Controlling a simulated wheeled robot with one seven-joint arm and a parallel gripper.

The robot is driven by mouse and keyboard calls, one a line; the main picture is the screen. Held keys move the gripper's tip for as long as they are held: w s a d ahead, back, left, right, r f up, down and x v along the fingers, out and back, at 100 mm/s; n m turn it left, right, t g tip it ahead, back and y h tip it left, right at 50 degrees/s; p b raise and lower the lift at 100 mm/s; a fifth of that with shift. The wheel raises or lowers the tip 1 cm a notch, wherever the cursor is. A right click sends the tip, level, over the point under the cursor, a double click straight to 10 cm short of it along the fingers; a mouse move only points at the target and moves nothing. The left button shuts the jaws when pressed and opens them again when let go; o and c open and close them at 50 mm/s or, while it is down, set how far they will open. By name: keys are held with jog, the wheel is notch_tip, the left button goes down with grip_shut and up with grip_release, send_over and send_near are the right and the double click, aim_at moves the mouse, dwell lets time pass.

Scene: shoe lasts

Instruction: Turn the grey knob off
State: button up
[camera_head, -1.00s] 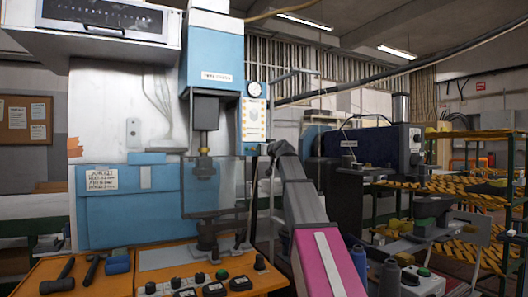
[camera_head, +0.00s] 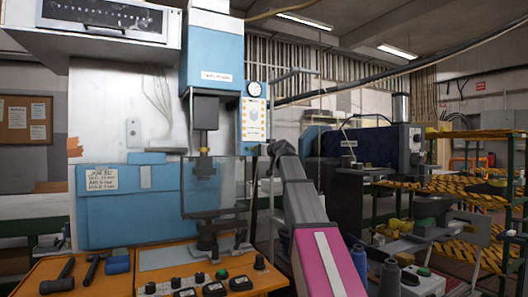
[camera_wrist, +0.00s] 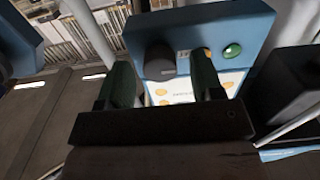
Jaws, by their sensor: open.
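A dark grey round knob (camera_wrist: 160,62) sticks out of a blue control panel (camera_wrist: 215,25) in the wrist view. My gripper (camera_wrist: 162,66) is open, its two dark green fingers pointing at the panel. The knob shows between the fingertips in the picture; I cannot tell whether either finger touches it. In the head view the blue panel (camera_head: 244,118) is on the right side of the press, and my gripper (camera_head: 264,150) is small near its lower edge. The knob cannot be made out there.
A green button (camera_wrist: 231,51) sits beside the knob, close to the right finger. A label with orange dots (camera_wrist: 178,90) is on the panel. An orange console (camera_head: 110,285) with buttons and tools lies below. A dark blue machine (camera_head: 375,145) stands to the right.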

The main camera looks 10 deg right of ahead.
jog(key=v, duration=1)
jog(key=shift+s, duration=0.4)
jog(key=shift+s+d, duration=0.1)
jog(key=shift+d, duration=0.05)
